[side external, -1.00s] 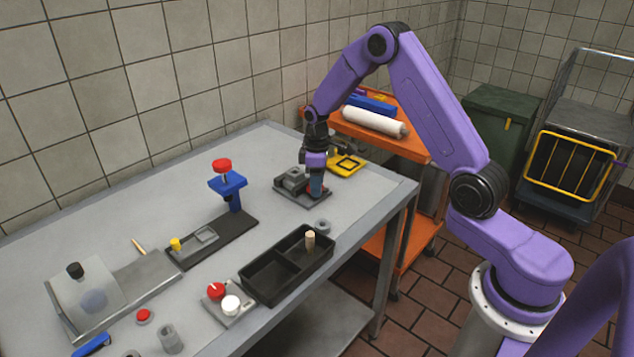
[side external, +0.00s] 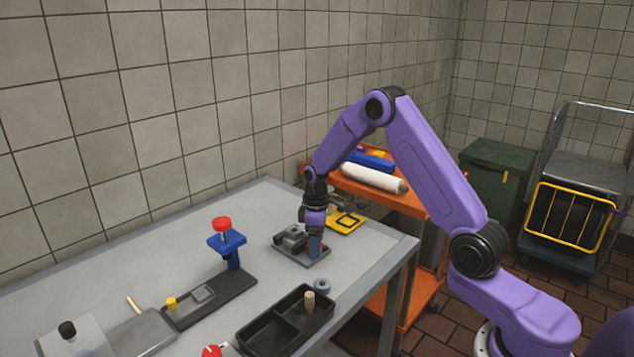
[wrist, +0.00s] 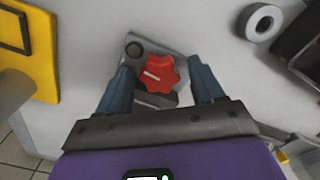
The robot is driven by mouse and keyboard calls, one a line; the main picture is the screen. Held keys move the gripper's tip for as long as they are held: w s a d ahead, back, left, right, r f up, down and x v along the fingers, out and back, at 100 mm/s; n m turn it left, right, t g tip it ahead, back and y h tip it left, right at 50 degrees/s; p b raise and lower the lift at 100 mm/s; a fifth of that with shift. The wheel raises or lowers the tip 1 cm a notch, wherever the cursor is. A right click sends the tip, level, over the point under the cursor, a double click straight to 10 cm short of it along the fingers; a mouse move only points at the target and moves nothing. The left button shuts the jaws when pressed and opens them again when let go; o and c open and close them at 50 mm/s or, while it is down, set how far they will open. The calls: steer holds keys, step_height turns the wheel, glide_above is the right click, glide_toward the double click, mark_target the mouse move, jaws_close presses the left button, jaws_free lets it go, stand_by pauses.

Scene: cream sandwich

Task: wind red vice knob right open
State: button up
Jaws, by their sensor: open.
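The red vice knob (wrist: 160,73) is a lobed star shape with a white line pointing left, seen from above in the wrist view. It sits on the grey vice (side external: 291,236), which stands near the far right end of the bench. My gripper (side external: 316,250) points down at the knob's end of the vice. In the wrist view my gripper (wrist: 160,80) is open, one blue finger on each side of the knob, with gaps showing. The side view mostly hides the knob behind the fingers. The jaw gap of the vice cannot be read clearly.
A grey ring (side external: 322,286) and a black divided tray (side external: 285,322) with a wooden peg are in front. A blue stand with a red knob (side external: 221,223) rises to the left. Bare bench lies between.

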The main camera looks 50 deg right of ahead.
steer(key=m, duration=0.3)
steer(key=shift+m, duration=0.3)
step_height(320, 180, up, 31)
steer(key=n, duration=1.1)
steer(key=shift+w+d+n, duration=0.25)
steer(key=shift+d+n, duration=0.15)
steer(key=shift+d, duration=0.05)
steer(key=shift+f, duration=0.1)
steer(key=f+m, duration=0.4)
steer(key=f, duration=0.6)
steer(key=f+m, duration=0.5)
steer(key=f, duration=0.5)
steer(key=a+f+m, duration=0.1)
steer(key=f+m, duration=0.4)
steer(key=f, duration=0.5)
steer(key=shift+s+f, duration=0.25)
steer(key=shift+f, duration=0.15)
